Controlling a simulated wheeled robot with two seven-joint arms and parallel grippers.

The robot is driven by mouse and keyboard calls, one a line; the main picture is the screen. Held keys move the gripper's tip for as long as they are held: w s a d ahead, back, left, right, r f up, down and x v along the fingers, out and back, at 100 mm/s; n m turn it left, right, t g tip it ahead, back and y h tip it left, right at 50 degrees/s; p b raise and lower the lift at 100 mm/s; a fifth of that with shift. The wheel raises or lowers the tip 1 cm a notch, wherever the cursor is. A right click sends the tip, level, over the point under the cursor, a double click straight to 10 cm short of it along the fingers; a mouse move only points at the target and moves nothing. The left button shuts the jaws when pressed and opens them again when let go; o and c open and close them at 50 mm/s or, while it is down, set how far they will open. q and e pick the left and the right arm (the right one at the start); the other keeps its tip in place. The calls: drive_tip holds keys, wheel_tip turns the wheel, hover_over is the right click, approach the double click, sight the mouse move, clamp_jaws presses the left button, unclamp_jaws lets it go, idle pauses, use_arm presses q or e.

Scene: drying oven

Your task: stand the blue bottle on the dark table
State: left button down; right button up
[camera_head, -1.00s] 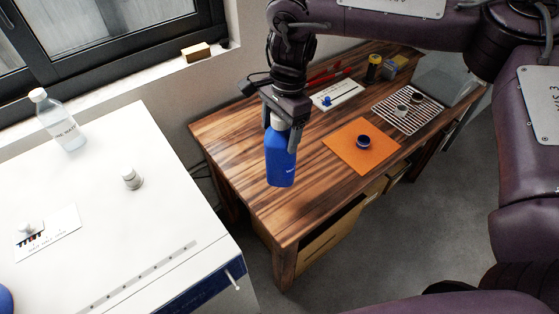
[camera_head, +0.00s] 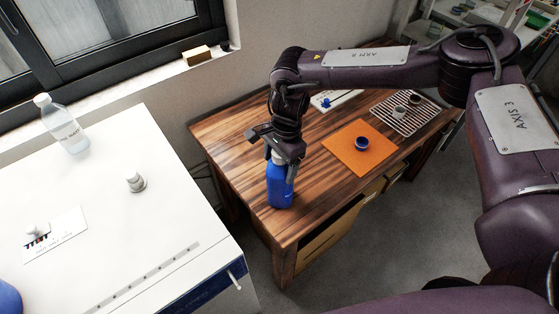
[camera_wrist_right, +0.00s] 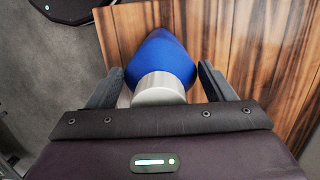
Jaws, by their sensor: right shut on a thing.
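The blue bottle (camera_head: 280,188) is upright at the near left part of the dark wooden table (camera_head: 235,155), and its base appears to be at the tabletop; I cannot tell for certain whether it touches. My right gripper (camera_head: 279,160) is shut on the bottle's top from above. In the right wrist view the bottle's silver cap (camera_wrist_right: 160,90) and blue shoulder (camera_wrist_right: 163,57) sit between the two fingers of the right gripper (camera_wrist_right: 162,90). My left gripper is not in view.
An orange mat (camera_head: 340,148) with a small dark round item (camera_head: 361,144) lies right of the bottle. A wire rack (camera_head: 425,118) is farther back. A white table (camera_head: 110,220) with a clear bottle (camera_head: 64,125) stands at left. Bare wood lies around the blue bottle.

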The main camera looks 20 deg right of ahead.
drive_tip(key=o, duration=1.9)
drive_tip(key=shift+f, duration=0.1)
drive_tip(key=shift+r, duration=0.2)
drive_tip(key=r+b, duration=0.1)
drive_tip(key=r, duration=0.2)
drive_tip(key=d+r+b, duration=0.1)
drive_tip(key=r, duration=0.3)
drive_tip(key=r+b, duration=0.1)
drive_tip(key=r, duration=0.2)
drive_tip(key=shift+w+d+r, duration=0.2)
drive_tip(key=shift+w+d, duration=0.05)
drive_tip(key=shift+w, duration=0.05)
drive_tip(key=shift+r, duration=0.7)
